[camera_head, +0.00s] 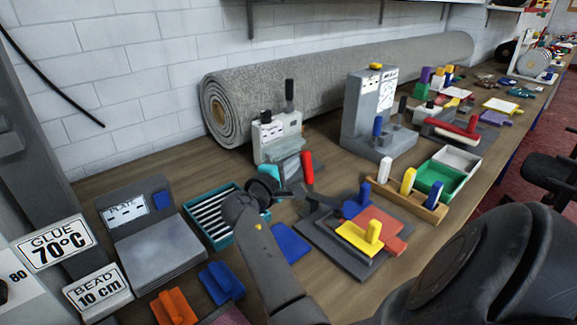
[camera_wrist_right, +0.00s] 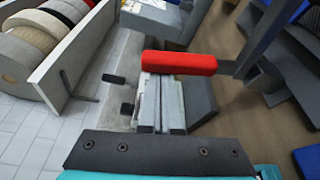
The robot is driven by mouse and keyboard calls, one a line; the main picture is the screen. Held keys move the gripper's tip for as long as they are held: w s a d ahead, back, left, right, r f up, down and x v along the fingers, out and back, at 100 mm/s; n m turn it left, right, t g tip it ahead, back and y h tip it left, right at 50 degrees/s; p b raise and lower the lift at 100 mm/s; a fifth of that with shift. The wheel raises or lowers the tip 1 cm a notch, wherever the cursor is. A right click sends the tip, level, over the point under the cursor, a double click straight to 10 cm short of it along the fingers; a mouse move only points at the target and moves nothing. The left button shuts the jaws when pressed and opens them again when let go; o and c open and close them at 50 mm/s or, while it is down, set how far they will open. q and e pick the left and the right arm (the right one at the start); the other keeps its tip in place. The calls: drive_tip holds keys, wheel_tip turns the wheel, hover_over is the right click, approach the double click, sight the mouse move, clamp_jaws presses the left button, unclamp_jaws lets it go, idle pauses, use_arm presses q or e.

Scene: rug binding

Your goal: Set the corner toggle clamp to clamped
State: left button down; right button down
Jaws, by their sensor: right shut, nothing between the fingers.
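The corner toggle clamp's red handle (camera_head: 307,168) stands upright at the back left of a dark grey fixture plate (camera_head: 345,262). In the right wrist view the red handle (camera_wrist_right: 180,63) lies across the picture, with its dark lever (camera_wrist_right: 232,68) running off to the right. My right gripper (camera_head: 296,190) is just left of the handle, low over the bench. Its fingers (camera_wrist_right: 162,95) are shut and empty, with their tips at the handle's edge; I cannot tell whether they touch. My left gripper is not in view.
The fixture plate also carries a yellow piece (camera_head: 358,238), a red-orange piece (camera_head: 382,222) and a blue handle (camera_head: 356,203). A grey machine (camera_head: 268,142) stands behind my gripper. A teal slotted tray (camera_head: 213,214) is left, and a wooden block rack (camera_head: 410,199) is right.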

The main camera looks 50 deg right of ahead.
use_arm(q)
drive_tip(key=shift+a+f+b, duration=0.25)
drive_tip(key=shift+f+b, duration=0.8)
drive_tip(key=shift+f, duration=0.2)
use_arm(e)
drive_tip(key=shift+s+a+r+m+h, duration=0.15)
drive_tip(key=shift+s+m+h, duration=0.1)
drive_tip(key=shift+s+m, duration=0.4)
drive_tip(key=shift+s+r+m+h, duration=0.1)
drive_tip(key=shift+s+m+h, duration=0.15)
drive_tip(key=shift+s+m, duration=0.35)
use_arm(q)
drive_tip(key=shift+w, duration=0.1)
